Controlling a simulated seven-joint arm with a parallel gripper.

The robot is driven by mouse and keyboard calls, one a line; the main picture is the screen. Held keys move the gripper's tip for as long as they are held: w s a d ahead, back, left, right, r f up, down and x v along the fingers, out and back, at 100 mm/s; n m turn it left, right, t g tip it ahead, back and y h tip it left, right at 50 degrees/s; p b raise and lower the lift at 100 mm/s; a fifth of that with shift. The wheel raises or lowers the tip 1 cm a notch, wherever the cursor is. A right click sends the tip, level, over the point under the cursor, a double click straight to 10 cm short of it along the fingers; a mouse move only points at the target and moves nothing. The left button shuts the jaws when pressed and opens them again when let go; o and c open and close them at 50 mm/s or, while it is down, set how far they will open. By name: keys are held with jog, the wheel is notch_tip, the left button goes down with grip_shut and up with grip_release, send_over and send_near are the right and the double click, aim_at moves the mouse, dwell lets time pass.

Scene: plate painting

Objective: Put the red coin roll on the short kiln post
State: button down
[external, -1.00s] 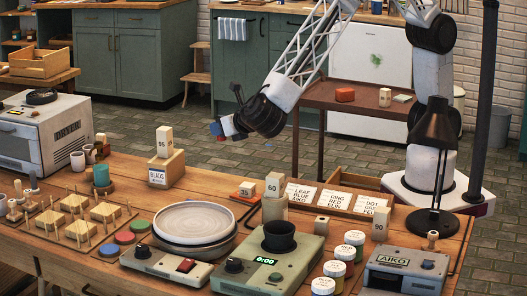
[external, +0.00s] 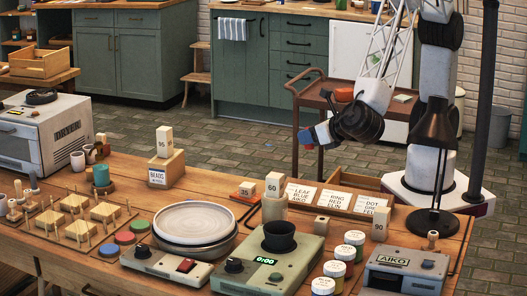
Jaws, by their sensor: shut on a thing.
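My gripper (external: 313,134) hangs in the air above the floor, between the workbench and the brown cart. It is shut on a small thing. A red patch (external: 308,133) shows at the fingertips beside a blue part; it may be the red coin roll, but it is too small to tell. Which is the short kiln post I cannot tell for sure.
The brown cart (external: 312,90) behind my gripper carries a red block (external: 343,95), partly hidden by my arm. On the bench stand a green scale (external: 268,265), stacked plates (external: 195,224), paint jars (external: 333,270), label cards (external: 340,199) and a black lamp (external: 435,150).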

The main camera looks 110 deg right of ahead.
jog(key=s+a+n+t, duration=0.1)
jog(key=s+a, duration=0.2)
jog(key=s, duration=1.1)
notch_tip(320, 180, down, 12)
jog(key=shift+a+r, duration=0.15)
jog(key=shift+r, duration=0.1)
jog(key=shift+s, duration=0.1)
send_over(322, 219)
jog(key=shift+f, duration=0.75)
jog(key=shift+f, duration=1.75)
jog(key=shift+f, duration=0.15)
